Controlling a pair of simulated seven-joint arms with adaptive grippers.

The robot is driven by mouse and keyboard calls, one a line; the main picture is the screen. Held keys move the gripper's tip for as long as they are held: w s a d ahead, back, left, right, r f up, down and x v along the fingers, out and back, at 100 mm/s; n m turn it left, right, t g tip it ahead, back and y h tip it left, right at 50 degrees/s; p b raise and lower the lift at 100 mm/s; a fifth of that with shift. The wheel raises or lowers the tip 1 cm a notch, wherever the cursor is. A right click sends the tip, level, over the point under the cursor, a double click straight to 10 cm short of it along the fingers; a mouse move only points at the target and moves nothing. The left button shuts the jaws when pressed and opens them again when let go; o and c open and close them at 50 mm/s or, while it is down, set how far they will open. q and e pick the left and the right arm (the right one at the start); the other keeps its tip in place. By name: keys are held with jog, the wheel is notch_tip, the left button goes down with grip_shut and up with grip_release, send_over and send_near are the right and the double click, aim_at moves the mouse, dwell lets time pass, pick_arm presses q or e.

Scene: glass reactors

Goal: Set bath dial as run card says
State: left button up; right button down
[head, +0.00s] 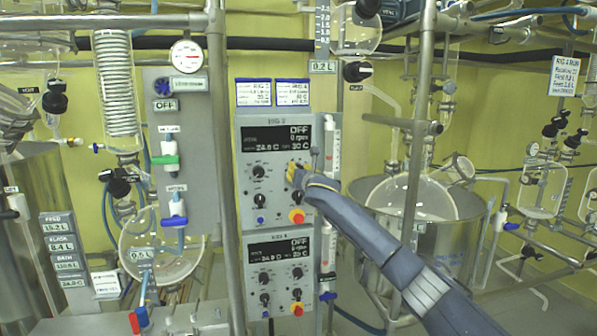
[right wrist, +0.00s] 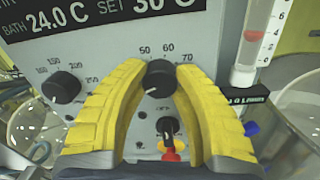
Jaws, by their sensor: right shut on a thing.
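The upper control panel (head: 262,215) has a dark display (head: 276,137) reading OFF, 0 rpm and 30 C. In the right wrist view the display (right wrist: 85,18) reads bath 24.0 C, set 30 C. My right gripper (head: 297,174) is at this panel's right-hand dial. In the right wrist view my yellow fingers (right wrist: 160,82) close around the black dial knob (right wrist: 160,76), one each side. Its white mark points to the lower left; 50, 60 and 70 show above it. Two cards (head: 254,93) (head: 292,93) hang above the panel, too small to read surely. My left gripper is not in view.
Another black knob (right wrist: 62,86) sits left of the gripped one. A black switch and a red-and-yellow button (head: 297,217) lie below it. A lower panel (head: 278,305) carries similar dials. A clear tube (right wrist: 258,40) stands close to the right. Glass vessels flank the panels.

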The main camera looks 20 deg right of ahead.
jog(key=m, duration=0.4)
jog(key=shift+d+m, duration=0.1)
jog(key=shift+m, duration=0.3)
jog(key=m, duration=0.5)
jog(key=shift+f+m+h, duration=0.1)
jog(key=shift+m+h, duration=0.2)
jog(key=m, duration=0.5)
jog(key=shift+m, duration=0.4)
jog(key=m+h, duration=0.1)
jog(key=m, duration=0.4)
jog(key=shift+f+m, duration=0.1)
jog(key=shift+m, duration=0.2)
jog(key=m, duration=0.4)
jog(key=shift+f+m, duration=0.1)
jog(key=shift+m, duration=0.3)
jog(key=m, duration=1)
jog(key=shift+a+m, duration=0.25)
jog(key=shift+m, duration=0.15)
jog(key=shift+m+g, duration=0.3)
jog(key=shift+m, duration=1.9)
